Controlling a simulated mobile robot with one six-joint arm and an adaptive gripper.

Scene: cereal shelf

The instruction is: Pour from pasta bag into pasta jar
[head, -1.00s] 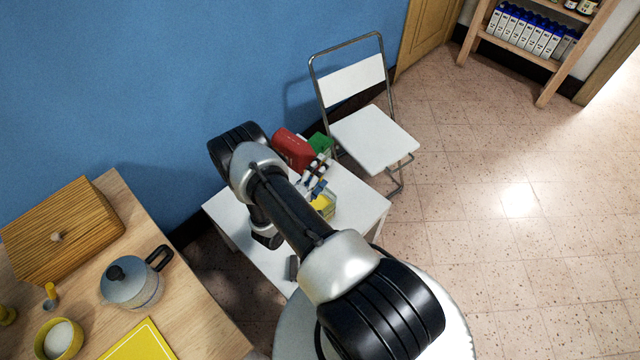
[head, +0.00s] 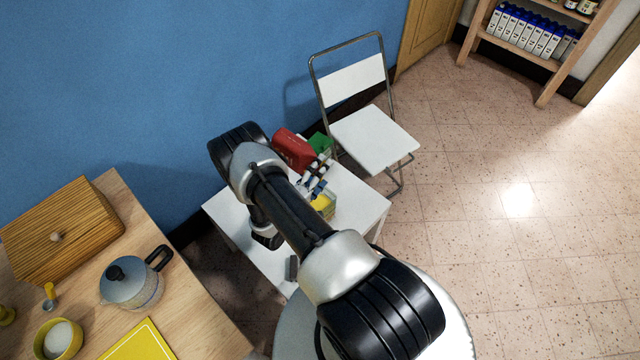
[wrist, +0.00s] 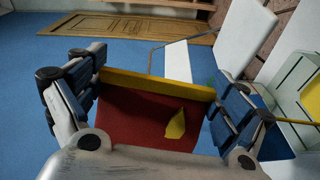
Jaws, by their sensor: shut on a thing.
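The pasta bag (head: 293,149) is red in the head view, at the back of the small white table. The wrist view shows its red side, yellow edge and a yellow patch (wrist: 150,120). My gripper (head: 316,178) is shut on the bag, one finger at each side of it in the wrist view (wrist: 160,88). A clear container with yellow in it, which looks like the pasta jar (head: 323,206), stands just below the gripper in the head view, partly hidden by my arm. Its opening and fill level cannot be made out.
A green object (head: 320,144) is beside the bag. A white folding chair (head: 373,137) stands behind the small white table (head: 362,205). The wooden counter (head: 190,318) at left holds a pot (head: 132,284) and a wooden box (head: 62,230). Open floor lies right.

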